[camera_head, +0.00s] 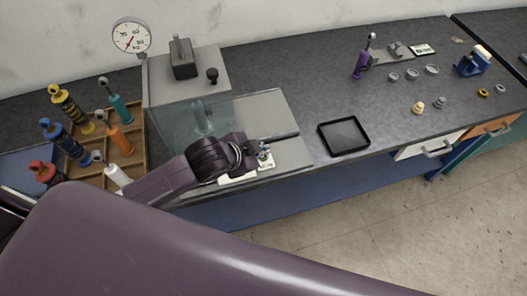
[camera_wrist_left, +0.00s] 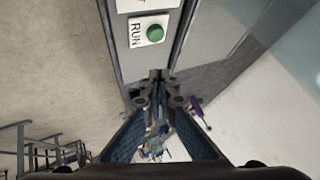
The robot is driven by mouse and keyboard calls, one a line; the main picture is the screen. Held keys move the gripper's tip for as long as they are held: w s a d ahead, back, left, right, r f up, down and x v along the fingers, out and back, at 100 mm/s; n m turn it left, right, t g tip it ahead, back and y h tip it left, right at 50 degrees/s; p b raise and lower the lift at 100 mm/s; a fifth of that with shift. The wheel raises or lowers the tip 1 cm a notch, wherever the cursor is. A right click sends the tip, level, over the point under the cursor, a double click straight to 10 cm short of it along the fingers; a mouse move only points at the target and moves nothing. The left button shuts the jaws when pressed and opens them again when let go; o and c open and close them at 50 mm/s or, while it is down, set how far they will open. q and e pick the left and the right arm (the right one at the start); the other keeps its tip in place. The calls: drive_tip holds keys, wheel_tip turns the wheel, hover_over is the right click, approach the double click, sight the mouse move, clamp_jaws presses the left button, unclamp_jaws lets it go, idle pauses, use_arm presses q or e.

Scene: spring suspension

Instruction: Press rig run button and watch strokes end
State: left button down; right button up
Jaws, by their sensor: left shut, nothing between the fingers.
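The test rig (camera_head: 158,88) is a grey-topped box with a clear front guard at the back left of the bench. A pale upright part shows dimly behind the guard. A round dial gauge (camera_head: 132,37) with a red needle stands above it. The green run button (camera_wrist_left: 155,33) sits on a white plate marked RUN in the left wrist view. In the head view my gripper hides the button. My left gripper (camera_head: 264,157) is over the rig's front base beside pale labels. In the left wrist view its fingertips (camera_wrist_left: 158,76) are together and empty, below the button in the picture.
A wooden rack (camera_head: 137,158) of colourful shock absorbers stands left of the rig. A black tray (camera_head: 344,136) lies to its right. A purple shock (camera_head: 362,62), several rings and a blue vise-like tool (camera_head: 472,63) are further right.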

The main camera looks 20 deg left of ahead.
use_arm(q)
drive_tip(key=w+r+m, duration=0.1)
drive_tip(key=w+a+r+m, duration=0.1)
drive_tip(key=w+r, duration=0.1)
drive_tip(key=shift+a+r+m+t, duration=0.15)
drive_tip(key=shift+r+m+t, duration=0.1)
drive_tip(key=shift+m+t, duration=0.05)
use_arm(e)
drive_tip(key=shift+a+r, duration=0.35)
drive_tip(key=shift+r, duration=0.1)
use_arm(q)
drive_tip(key=shift+f, duration=0.15)
use_arm(e)
drive_tip(key=shift+f, duration=0.15)
use_arm(q)
wheel_tip(320, 180, down, 8)
drive_tip(key=b, duration=0.8)
drive_tip(key=shift+r, duration=0.2)
drive_tip(key=shift+f, duration=0.5)
use_arm(e)
wheel_tip(320, 180, down, 8)
drive_tip(key=shift+d+f, duration=0.25)
drive_tip(key=shift+a, duration=0.2)
use_arm(q)
drive_tip(key=shift+f, duration=0.15)
